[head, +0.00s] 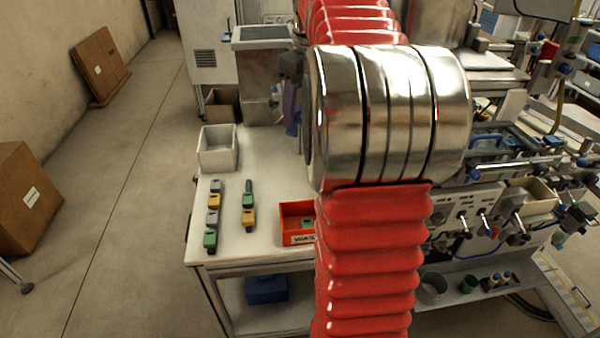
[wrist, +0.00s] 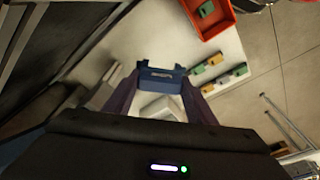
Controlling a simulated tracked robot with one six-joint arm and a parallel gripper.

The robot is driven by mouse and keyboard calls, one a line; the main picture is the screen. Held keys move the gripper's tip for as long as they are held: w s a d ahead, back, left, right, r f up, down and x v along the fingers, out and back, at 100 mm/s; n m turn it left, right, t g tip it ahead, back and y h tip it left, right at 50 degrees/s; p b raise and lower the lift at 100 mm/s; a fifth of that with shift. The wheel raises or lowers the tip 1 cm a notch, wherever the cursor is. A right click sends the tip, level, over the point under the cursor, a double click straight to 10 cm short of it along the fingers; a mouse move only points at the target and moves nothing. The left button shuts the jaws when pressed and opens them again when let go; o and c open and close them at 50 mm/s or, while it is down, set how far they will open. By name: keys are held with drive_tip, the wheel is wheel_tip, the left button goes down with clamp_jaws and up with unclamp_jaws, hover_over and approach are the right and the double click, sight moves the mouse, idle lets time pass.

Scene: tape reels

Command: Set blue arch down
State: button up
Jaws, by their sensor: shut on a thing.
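The blue arch (wrist: 160,79) shows in the wrist view, between the two dark fingers of my gripper (wrist: 159,88). My gripper is shut on it. A pale label marks the arch's face. In the wrist view the arch is over the white table, with a white open box (wrist: 163,109) showing just below it in the picture. In the head view my red and metal arm covers much of the middle.
The white box (head: 217,158) stands at the table's far left corner. Two rows of coloured blocks (head: 212,217) lie nearer, beside a red labelled bin (head: 297,239) holding pieces. The table (head: 262,180) is bare between box and arm. A blue bin (head: 266,290) sits below.

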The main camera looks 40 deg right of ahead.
wheel_tip(320, 180, down, 16)
drive_tip(key=shift+r, duration=0.2)
drive_tip(key=shift+f, duration=0.1)
drive_tip(key=shift+f, duration=2)
drive_tip(key=o, duration=1.1)
drive_tip(key=shift+c, duration=0.2)
drive_tip(key=shift+r, duration=0.1)
